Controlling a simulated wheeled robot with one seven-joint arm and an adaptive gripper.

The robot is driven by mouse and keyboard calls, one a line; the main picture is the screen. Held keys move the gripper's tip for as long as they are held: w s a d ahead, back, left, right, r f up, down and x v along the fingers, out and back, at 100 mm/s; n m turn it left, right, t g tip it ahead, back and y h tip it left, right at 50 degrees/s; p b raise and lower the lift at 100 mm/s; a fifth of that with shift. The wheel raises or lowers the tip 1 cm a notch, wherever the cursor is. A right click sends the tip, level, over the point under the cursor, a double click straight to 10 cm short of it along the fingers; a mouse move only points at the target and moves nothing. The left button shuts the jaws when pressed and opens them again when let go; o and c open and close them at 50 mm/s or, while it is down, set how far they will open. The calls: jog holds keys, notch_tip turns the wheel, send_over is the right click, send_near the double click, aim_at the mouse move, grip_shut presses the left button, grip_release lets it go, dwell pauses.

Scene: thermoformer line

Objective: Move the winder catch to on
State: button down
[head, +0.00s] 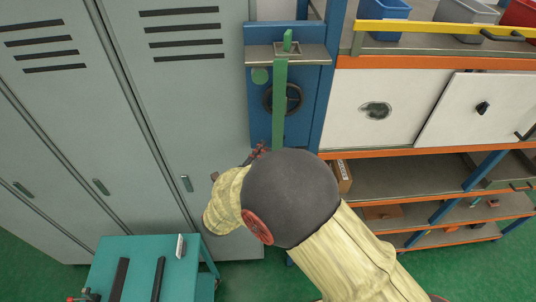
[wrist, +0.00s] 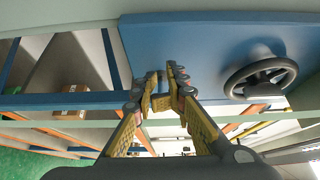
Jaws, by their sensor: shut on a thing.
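The winder is a blue panel (head: 258,105) with a dark handwheel (head: 283,99), a green upright strip in front of it and a green disc at upper left. In the wrist view the blue panel (wrist: 200,38) and handwheel (wrist: 260,78) are clear, the wheel to the right of my fingers. My gripper (head: 258,152) is at the panel's lower left edge in the head view, partly hidden by my arm. In the wrist view my gripper (wrist: 163,78) has its fingertips close together at the panel's edge, on a small piece, apparently the winder catch. The fingers hide it, so its position cannot be read.
Grey lockers (head: 180,100) stand close on the left. A teal table (head: 140,260) is at lower left. On the right is a rack with white doors (head: 375,105), orange-edged shelves and a cardboard box (head: 343,177). Green floor shows below.

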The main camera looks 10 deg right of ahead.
jog(key=shift+s+d+p, duration=0.15)
jog(key=shift+d+p, duration=0.15)
jog(key=shift+d, duration=0.55)
jog(key=shift+s+d+p, duration=0.15)
jog(key=shift+d+p, duration=0.1)
jog(key=shift+d, duration=0.55)
jog(key=shift+w+d+f, duration=0.1)
jog(key=shift+d, duration=0.65)
jog(key=shift+a, duration=0.1)
jog(key=shift+w+a+p, duration=0.15)
jog(key=shift+a+p, duration=0.3)
jog(key=shift+a, duration=0.1)
jog(key=p+v, duration=0.2)
jog(key=v, duration=0.5)
